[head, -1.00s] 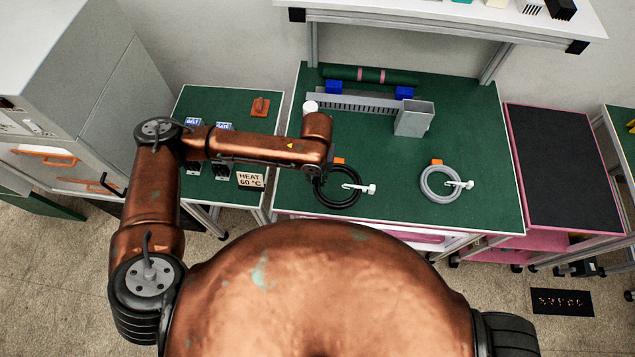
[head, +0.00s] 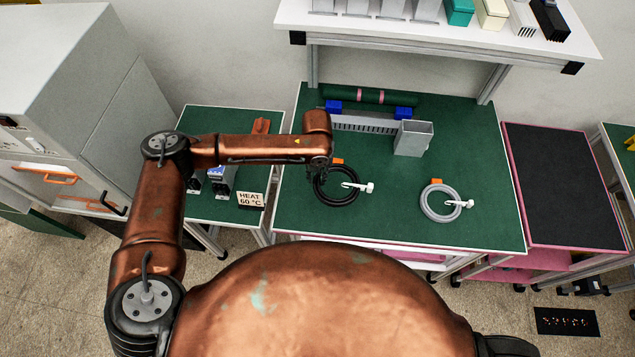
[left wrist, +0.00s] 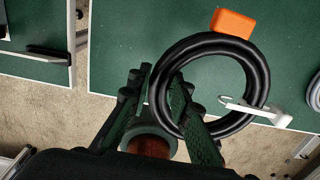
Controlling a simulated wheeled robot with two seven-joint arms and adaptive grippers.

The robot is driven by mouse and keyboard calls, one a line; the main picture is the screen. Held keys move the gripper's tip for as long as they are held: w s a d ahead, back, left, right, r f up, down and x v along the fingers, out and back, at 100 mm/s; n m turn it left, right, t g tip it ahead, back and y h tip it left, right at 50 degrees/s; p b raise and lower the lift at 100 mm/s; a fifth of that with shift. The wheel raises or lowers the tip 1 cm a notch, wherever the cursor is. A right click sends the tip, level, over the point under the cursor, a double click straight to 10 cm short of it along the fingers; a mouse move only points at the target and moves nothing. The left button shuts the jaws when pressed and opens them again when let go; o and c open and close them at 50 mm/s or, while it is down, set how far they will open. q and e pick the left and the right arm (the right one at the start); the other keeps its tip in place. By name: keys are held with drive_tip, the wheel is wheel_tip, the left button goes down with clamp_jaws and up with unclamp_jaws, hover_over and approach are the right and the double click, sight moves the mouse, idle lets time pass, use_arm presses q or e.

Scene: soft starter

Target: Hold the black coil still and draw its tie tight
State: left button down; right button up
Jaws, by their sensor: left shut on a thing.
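An orange block (head: 338,161) sits at the coil's far side. My left gripper (left wrist: 162,85) is shut on the coil's left side, with a finger on either side of the tube. In the head view the arm end partly hides that grip. My right gripper is not in view.
A grey coil (head: 427,205) with its own white tie lies on the bench (head: 300,215) to the right. A grey bin (head: 413,140) and slotted rail stand behind. A "HEAT 60 °C" sign (head: 250,200) is on the left table. The bench between the coils is clear.

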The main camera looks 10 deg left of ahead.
use_arm(q)
drive_tip(key=shift+w+a, duration=0.15)
drive_tip(key=shift+w, duration=1.7)
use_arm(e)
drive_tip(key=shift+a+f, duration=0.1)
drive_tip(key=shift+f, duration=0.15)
use_arm(q)
drive_tip(key=shift+f+b, duration=1)
drive_tip(key=shift+f, duration=1)
drive_tip(key=shift+f+b, duration=2.05)
drive_tip(key=shift+f, duration=2.4)
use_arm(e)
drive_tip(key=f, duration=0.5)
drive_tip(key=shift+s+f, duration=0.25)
use_arm(q)
drive_tip(key=shift+r, duration=0.1)
